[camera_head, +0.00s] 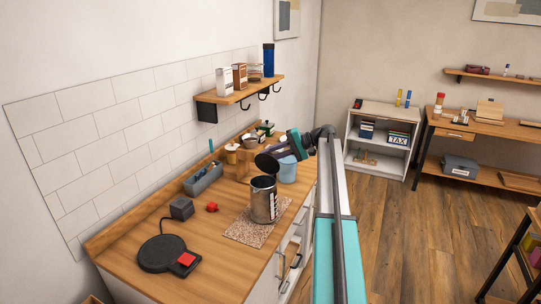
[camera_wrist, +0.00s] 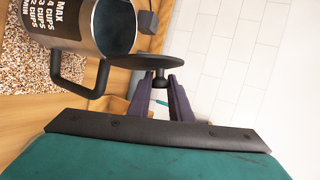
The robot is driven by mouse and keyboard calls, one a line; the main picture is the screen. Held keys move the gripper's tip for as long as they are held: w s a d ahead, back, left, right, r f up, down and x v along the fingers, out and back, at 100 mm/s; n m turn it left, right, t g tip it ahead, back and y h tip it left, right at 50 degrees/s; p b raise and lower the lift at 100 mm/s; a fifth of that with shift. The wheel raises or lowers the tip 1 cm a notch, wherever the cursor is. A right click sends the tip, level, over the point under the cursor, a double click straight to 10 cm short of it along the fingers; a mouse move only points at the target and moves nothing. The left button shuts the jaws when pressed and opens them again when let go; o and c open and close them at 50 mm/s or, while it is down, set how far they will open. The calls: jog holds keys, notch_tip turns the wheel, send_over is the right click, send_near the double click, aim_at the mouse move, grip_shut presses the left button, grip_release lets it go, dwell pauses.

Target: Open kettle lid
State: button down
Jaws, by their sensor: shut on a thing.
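The kettle (camera_head: 264,203) is a metal jug with dark printed markings, standing on a speckled mat (camera_head: 240,232) on the wooden counter. It also shows in the wrist view (camera_wrist: 78,30), with its black handle and open top. The black lid (camera_head: 266,163) is tilted up, clear of the opening. In the wrist view the lid (camera_wrist: 155,65) appears edge-on beside the kettle's rim. My gripper (camera_wrist: 163,80) is shut on the lid's knob. It also shows in the head view (camera_head: 279,150) above the kettle. Whether the lid's hinge still joins the kettle is unclear.
A black round base (camera_head: 167,254) with a red switch lies at the counter's front left. A light blue container (camera_head: 288,170) stands close behind the kettle. A grey caddy (camera_head: 203,179) is by the wall. A wooden shelf (camera_head: 240,90) hangs above.

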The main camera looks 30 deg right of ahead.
jog(key=c, duration=2)
grip_release()
jog(key=shift+f, duration=0.35)
jog(key=o, duration=0.4)
jog(key=shift+w, duration=0.2)
jog(key=shift+s+r, duration=0.15)
jog(key=shift+d, duration=0.1)
